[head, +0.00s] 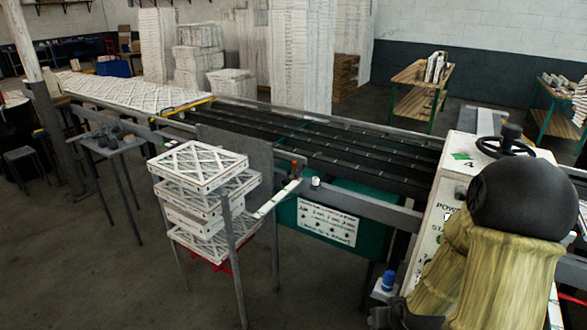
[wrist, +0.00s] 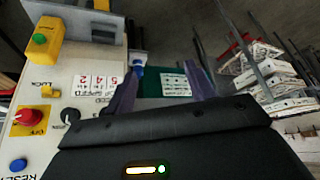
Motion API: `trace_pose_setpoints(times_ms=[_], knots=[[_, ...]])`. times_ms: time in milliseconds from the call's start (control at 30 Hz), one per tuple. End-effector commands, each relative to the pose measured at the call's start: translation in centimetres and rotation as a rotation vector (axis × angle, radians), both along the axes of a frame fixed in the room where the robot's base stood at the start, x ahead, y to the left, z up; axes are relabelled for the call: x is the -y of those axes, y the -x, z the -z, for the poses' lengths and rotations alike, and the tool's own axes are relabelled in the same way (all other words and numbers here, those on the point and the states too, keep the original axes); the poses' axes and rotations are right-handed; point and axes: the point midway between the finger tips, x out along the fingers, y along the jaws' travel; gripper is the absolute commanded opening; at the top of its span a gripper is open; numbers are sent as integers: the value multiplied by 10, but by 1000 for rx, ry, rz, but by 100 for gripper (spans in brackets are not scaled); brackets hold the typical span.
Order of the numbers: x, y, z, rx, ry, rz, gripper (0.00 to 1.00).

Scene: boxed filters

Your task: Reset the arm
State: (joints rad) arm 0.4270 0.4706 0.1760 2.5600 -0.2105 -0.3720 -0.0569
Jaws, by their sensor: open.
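My gripper (wrist: 168,76) shows in the wrist view with its two fingers spread apart. It is open, and nothing is between the fingers. Past the fingers is a green panel with a white printed label (wrist: 174,85), some distance away. A pale control panel (wrist: 60,75) fills the left of the wrist view, close beside the gripper. It carries a red knob (wrist: 28,116), a black knob (wrist: 70,116), a blue button (wrist: 18,165) and a green button (wrist: 39,39) in a yellow housing. I cannot make out my gripper clearly in the head view.
A stack of white framed filters (head: 205,190) stands on a metal stand left of the conveyor (head: 300,143). The control box (head: 440,190) with a handwheel (head: 503,147) is at right. A small table (head: 112,143) stands further left. The floor at front left is clear.

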Motion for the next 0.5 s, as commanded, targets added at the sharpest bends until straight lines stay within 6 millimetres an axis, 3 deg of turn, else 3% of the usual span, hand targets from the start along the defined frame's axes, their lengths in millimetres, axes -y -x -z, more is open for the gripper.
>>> trace_pose_setpoints(times_ms=[300,500], knots=[[-47,44,-71,-175,53,-14,55],[-70,76,-100,-255,30,-15,55]])
